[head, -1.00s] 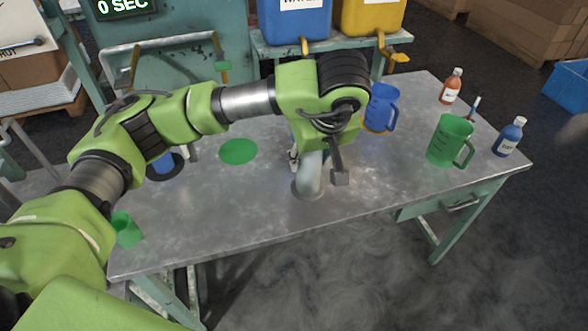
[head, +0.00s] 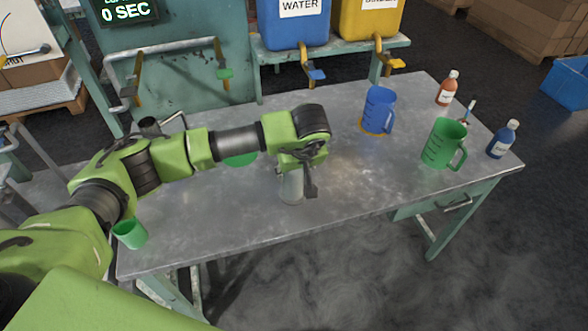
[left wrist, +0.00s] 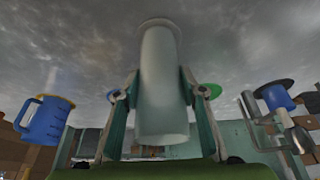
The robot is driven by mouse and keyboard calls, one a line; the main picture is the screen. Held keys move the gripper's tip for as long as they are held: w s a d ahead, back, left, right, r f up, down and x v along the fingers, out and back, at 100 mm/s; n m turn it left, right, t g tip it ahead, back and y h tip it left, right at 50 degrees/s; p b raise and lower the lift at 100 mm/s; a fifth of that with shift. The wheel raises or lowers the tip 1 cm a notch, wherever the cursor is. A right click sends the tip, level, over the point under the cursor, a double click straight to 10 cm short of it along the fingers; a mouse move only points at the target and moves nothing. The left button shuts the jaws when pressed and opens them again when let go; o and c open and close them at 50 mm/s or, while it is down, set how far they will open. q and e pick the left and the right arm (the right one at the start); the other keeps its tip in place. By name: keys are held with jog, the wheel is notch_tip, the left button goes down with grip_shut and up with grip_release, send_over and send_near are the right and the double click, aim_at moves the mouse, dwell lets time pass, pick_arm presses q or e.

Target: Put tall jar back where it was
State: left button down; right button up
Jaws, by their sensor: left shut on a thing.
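The tall jar (head: 291,188) is a pale, greyish see-through cylinder near the middle of the table. In the left wrist view the tall jar (left wrist: 163,85) stands between the two fingers, with a wider rim at its far end. My left gripper (head: 297,175) is shut on the jar from above and behind; its fingers (left wrist: 163,97) flank the jar in the left wrist view. The jar looks upright, at or just above the table; I cannot tell if it touches. A green disc (head: 242,160) lies left of it, partly hidden by my arm. My right gripper is not in view.
On the metal table (head: 220,220) are a blue jug (head: 378,112) on an orange disc, a green jug (head: 442,145), an orange bottle (head: 447,90), a blue bottle (head: 503,141) and a green cup (head: 129,234). Blue and yellow tanks stand behind. The table's front middle is clear.

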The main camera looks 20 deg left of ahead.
pick_arm(q)
jog(key=shift+f, duration=0.15)
jog(key=c, duration=1.3)
grip_release()
jog(key=b+v, duration=0.3)
jog(key=v, duration=0.9)
